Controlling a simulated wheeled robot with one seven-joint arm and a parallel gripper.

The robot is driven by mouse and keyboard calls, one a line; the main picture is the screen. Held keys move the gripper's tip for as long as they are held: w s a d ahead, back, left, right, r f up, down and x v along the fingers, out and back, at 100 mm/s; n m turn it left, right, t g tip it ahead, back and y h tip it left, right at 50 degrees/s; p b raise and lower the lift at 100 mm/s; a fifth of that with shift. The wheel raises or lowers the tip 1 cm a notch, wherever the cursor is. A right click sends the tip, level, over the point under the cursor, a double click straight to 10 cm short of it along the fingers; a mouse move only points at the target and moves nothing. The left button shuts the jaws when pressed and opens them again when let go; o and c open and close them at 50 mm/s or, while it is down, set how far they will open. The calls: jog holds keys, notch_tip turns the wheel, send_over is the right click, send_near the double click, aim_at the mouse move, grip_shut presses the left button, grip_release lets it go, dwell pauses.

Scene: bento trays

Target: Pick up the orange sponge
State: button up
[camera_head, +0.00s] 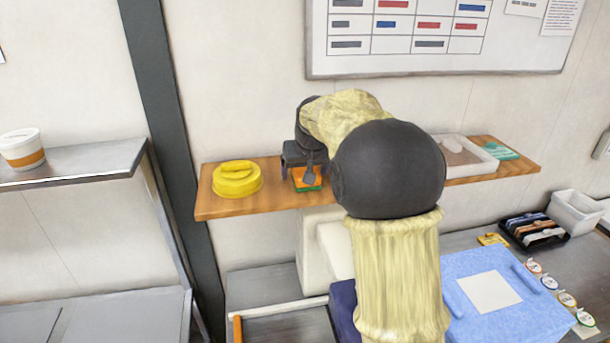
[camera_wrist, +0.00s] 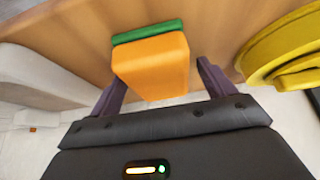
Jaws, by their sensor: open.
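The orange sponge (camera_head: 303,176) lies on the wooden shelf (camera_head: 278,197) with its green side showing along one edge. In the wrist view the orange sponge (camera_wrist: 152,64) sits at the centre, between the two dark fingers. Its green layer is at the far side. My gripper (camera_head: 308,178) is over the sponge at the shelf. Part of the sponge is hidden by a finger in the head view.
A yellow round object (camera_head: 237,180) stands left of the sponge on the shelf, close to one finger. A pale tray (camera_head: 487,164) and a green packet (camera_head: 495,151) are further right. A whiteboard (camera_head: 440,64) hangs above. A blue box (camera_head: 510,310) stands below right.

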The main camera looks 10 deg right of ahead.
jog(key=shift+f, duration=0.1)
jog(key=shift+c, duration=0.2)
jog(key=c, duration=1)
notch_tip(320, 180, up, 19)
jog(key=shift+f+p, duration=0.2)
jog(key=shift+p, duration=0.2)
jog(key=shift+o, duration=0.4)
